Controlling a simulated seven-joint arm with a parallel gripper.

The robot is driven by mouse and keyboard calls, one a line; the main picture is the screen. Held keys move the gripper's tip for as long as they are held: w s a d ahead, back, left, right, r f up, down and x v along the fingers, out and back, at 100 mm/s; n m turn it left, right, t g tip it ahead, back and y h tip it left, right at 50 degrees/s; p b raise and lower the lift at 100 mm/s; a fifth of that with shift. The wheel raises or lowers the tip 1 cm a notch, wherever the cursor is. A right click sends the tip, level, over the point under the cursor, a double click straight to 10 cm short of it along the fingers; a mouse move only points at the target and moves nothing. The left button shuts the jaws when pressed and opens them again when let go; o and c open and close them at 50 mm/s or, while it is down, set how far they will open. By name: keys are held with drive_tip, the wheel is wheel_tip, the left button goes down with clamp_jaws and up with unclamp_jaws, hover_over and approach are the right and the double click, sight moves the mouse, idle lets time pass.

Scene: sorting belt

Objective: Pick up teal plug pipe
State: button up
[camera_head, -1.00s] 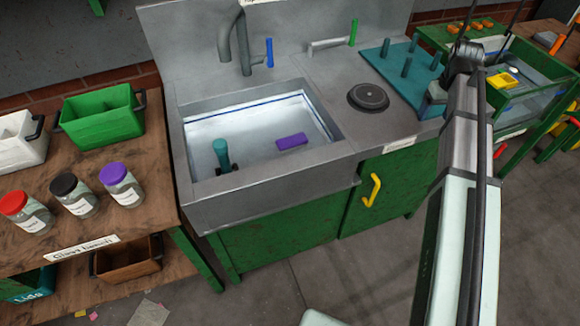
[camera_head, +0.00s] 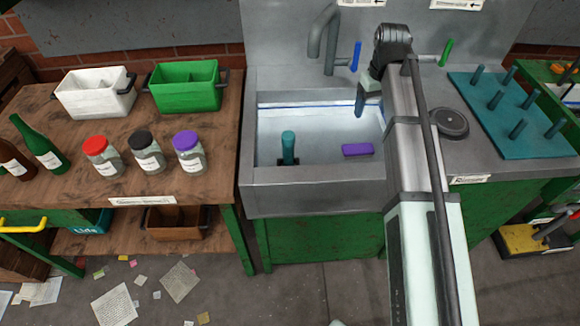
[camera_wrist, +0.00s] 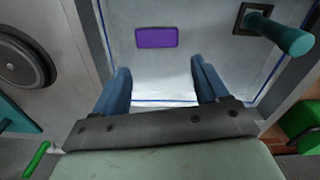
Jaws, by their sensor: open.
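The teal plug pipe (camera_head: 288,146) stands upright in the left part of the sink (camera_head: 300,202), over a dark square drain. In the wrist view the teal plug pipe (camera_wrist: 282,33) is at the upper right, outside the jaws, with its dark drain at its foot. My gripper (camera_head: 361,104) is over the right part of the sink, pointing down, to the right of the pipe and apart from it. In the wrist view my gripper (camera_wrist: 160,72) has its two blue fingers spread with nothing between them.
A purple block (camera_head: 357,150) lies in the sink right of the pipe. The faucet (camera_head: 322,45) and its blue handle (camera_head: 356,57) stand behind the sink. A teal peg board (camera_head: 515,135) and dark round disc (camera_head: 449,124) are to the right. Jars and bins occupy the left table.

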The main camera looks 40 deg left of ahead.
sight(289, 135)
drive_tip(key=s+a+n, duration=0.1)
drive_tip(key=s+a, duration=0.4)
drive_tip(key=s+a+n, duration=0.1)
drive_tip(key=s+a, duration=0.4)
drive_tip(key=s, duration=0.1)
drive_tip(key=s+a+r+n, duration=0.1)
drive_tip(key=s+a, duration=0.4)
drive_tip(key=s, duration=0.1)
drive_tip(key=shift+s+a+r, duration=0.1)
wheel_tip(289, 135, down, 8)
drive_tip(key=shift+f, duration=0.1)
drive_tip(key=shift+a+f, duration=0.15)
drive_tip(key=shift+f, duration=1.2)
drive_tip(key=shift+a+f, duration=0.1)
drive_tip(key=shift+f, duration=1.2)
clamp_jaws()
